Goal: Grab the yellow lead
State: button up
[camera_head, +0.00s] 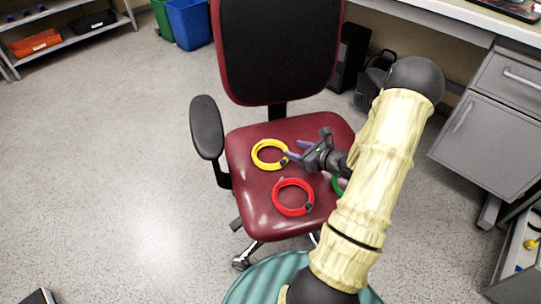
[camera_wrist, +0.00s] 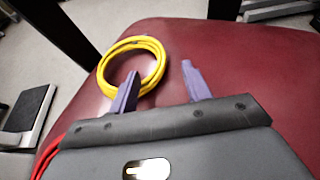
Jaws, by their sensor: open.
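The yellow lead (camera_head: 257,160) is a coiled loop lying on the dark red seat of the office chair (camera_head: 270,215). It also shows ahead of my fingers in the wrist view (camera_wrist: 104,66). My gripper (camera_head: 296,150) is over the seat, at the right side of the yellow coil. In the wrist view its two purple fingers (camera_wrist: 158,88) stand apart with nothing held between them. The left finger overlaps the lower right part of the coil in that view; I cannot tell whether it touches. The right finger is over bare seat.
A red coiled lead (camera_head: 281,206) lies on the seat in front of the yellow one. A green coiled lead (camera_head: 337,186) is mostly hidden behind my arm. The chair's backrest (camera_head: 277,50) rises behind, and an armrest (camera_head: 207,126) stands at the left.

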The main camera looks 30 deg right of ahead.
aim_at(285, 147)
jog(key=shift+w, duration=0.1)
jog(key=b+x, duration=0.1)
jog(key=x, duration=0.3)
jog(key=shift+w+a+f+b, duration=0.2)
jog(key=shift+f+b, duration=0.1)
jog(key=shift+b, duration=0.1)
jog(key=shift+w+a+f, duration=0.1)
jog(key=shift+w, duration=0.4)
grip_shut()
